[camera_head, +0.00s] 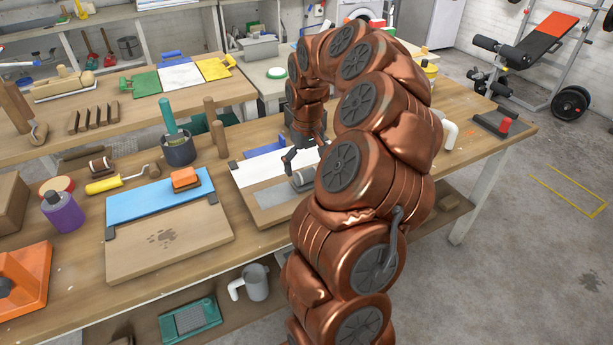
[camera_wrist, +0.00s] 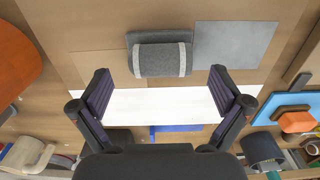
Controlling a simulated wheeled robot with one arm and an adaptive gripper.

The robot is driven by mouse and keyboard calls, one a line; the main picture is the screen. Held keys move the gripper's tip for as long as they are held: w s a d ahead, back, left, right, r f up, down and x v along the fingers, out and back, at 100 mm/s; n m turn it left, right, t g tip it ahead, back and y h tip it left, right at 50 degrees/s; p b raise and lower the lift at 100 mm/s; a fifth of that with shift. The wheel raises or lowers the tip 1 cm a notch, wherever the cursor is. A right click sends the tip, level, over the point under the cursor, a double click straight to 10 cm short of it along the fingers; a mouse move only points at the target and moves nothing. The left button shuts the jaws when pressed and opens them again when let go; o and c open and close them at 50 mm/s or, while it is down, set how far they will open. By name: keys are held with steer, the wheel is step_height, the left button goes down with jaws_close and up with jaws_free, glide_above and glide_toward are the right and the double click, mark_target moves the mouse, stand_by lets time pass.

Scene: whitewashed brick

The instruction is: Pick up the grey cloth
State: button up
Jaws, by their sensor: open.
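The grey cloth (camera_wrist: 160,58) is a rolled bundle with two light bands, lying on a wooden board in the wrist view. It also shows in the head view (camera_head: 302,180), partly hidden by my arm. My gripper (camera_wrist: 164,82) is open and empty, its two fingers spread wide, with the cloth just beyond the fingertips and roughly centred between them. In the head view my gripper (camera_head: 304,157) is over the board, close to the cloth. Whether the fingertips are at the cloth's height I cannot tell.
A flat grey sheet (camera_wrist: 234,51) lies beside the cloth. A white strip (camera_wrist: 160,105) crosses the board under my gripper. A blue-and-wood board (camera_head: 168,240) with an orange block (camera_head: 186,178) lies to the left. A dark pot (camera_head: 178,149) with a teal-handled tool stands behind.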

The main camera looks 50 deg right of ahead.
step_height(320, 180, down, 2)
steer(key=shift+f, duration=0.2)
steer(key=c, duration=1.3)
steer(key=shift+r, duration=0.1)
steer(key=shift+r, duration=0.9)
steer(key=shift+r+b, duration=0.5)
steer(key=shift+r, duration=0.35)
steer(key=s+d+b, duration=0.1)
steer(key=s+d, duration=0.1)
steer(key=s, duration=0.3)
steer(key=s+d+r+b, duration=0.1)
steer(key=s, duration=0.4)
steer(key=s+d+b, duration=0.1)
steer(key=s+d, duration=0.1)
steer(key=s, duration=0.3)
steer(key=shift+d+r, duration=0.2)
steer(key=shift+d, duration=0.15)
